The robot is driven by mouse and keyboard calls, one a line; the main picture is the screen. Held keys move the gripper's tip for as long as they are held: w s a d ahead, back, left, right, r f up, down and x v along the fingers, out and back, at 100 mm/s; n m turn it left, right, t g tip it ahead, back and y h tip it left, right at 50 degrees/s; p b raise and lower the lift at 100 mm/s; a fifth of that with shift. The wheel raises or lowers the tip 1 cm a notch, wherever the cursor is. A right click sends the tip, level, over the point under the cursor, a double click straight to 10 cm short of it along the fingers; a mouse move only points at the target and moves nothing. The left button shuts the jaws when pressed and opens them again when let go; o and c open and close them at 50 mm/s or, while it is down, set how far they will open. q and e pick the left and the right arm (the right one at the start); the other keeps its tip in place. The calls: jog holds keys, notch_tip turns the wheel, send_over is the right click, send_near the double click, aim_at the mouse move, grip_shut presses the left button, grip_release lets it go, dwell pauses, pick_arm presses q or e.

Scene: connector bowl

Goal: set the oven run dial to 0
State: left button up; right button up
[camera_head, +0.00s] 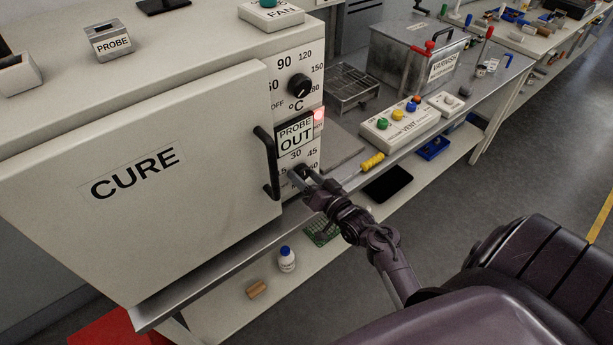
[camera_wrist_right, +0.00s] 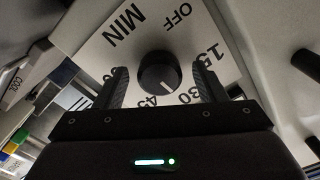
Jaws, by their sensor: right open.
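The oven (camera_head: 200,110) has a closed-looking door marked CURE. Low on its front panel is the run dial (camera_head: 303,170), a black knob mostly hidden by my right gripper (camera_head: 300,179). In the right wrist view the run dial (camera_wrist_right: 159,70) shows on a white panel marked MIN, OFF, 15, 30 and 45. Its white pointer line points between 30 and 45. My right gripper (camera_wrist_right: 160,88) is open, one finger on each side of the knob, with visible gaps. My left gripper is not in view.
The temperature dial (camera_head: 299,86) is above, with a PROBE OUT sign (camera_head: 296,133) and a lit red lamp (camera_head: 319,116) below it. The black door handle (camera_head: 268,162) stands out close left of my right gripper. A yellow-handled tool (camera_head: 372,162) lies at the bench edge.

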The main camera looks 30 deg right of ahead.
jog(key=c, duration=1)
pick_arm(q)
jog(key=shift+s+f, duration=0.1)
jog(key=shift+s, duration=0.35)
pick_arm(e)
jog(key=shift+o, duration=0.2)
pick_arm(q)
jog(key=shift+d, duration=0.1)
pick_arm(e)
jog(key=shift+n, duration=0.3)
